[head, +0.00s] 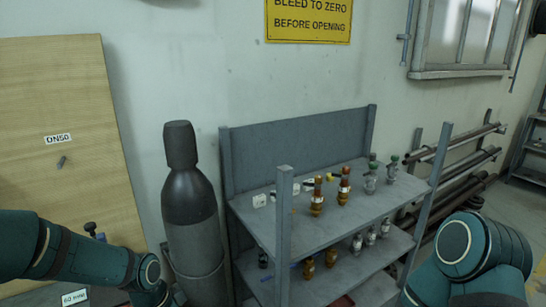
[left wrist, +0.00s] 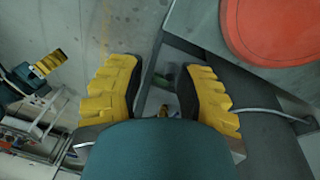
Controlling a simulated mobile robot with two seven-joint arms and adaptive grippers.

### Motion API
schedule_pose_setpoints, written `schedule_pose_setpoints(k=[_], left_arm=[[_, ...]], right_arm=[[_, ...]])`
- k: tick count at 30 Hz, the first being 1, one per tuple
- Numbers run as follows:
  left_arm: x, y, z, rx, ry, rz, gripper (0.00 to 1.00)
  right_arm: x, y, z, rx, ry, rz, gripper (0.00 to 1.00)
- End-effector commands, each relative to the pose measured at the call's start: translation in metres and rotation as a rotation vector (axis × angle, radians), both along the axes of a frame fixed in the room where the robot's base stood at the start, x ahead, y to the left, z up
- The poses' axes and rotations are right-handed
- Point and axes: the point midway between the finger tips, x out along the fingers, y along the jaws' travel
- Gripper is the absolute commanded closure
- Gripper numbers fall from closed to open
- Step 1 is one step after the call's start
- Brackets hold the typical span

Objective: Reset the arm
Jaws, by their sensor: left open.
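My left arm (head: 70,255), teal, comes in from the left edge of the head view, and its gripper is out of that frame. In the left wrist view my left gripper (left wrist: 160,72) has its two yellow ribbed fingers well apart, with nothing between them but the floor and a grey edge beyond. My right arm (head: 470,260) is bent at the lower right of the head view, its gripper out of frame. A small yellow gripper on a teal arm, apparently my right gripper (left wrist: 47,62), shows at the left of the left wrist view, too small to read.
A grey shelf rack (head: 300,145) holds several small brass and grey fittings. A dark gas cylinder (head: 190,215) stands left of it, close to my left arm. A wooden board (head: 65,130) leans at the left. A red round thing (left wrist: 275,25) lies near my left gripper.

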Motion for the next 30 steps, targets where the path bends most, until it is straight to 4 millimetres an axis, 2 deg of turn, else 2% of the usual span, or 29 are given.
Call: schedule_pose_setpoints(k=[1, 6, 9, 13, 19, 30], left_arm=[[-0.005, -0.016, -0.020, -0.032, 0.012, 0.051, 0.66], [-0.024, -0.066, -0.081, -0.137, 0.038, 0.312, 0.66], [-0.043, -0.091, -0.114, -0.183, 0.063, 0.496, 0.66], [-0.069, -0.112, -0.145, -0.213, 0.090, 0.715, 0.66], [-0.092, -0.121, -0.167, -0.222, 0.101, 0.909, 0.66], [-0.093, -0.122, -0.169, -0.223, 0.098, 0.939, 0.66]], right_arm=[[0.000, 0.000, 0.000, 0.001, -0.001, 0.001, 0.66], [0.000, 0.000, 0.000, 0.000, 0.000, 0.000, 0.66], [0.000, 0.000, 0.000, 0.000, 0.000, 0.000, 0.66], [0.000, 0.000, 0.000, 0.000, 0.000, 0.000, 0.66], [0.000, 0.000, 0.000, 0.000, 0.000, 0.000, 0.66], [0.000, 0.000, 0.000, 0.000, 0.000, 0.000, 0.66]])
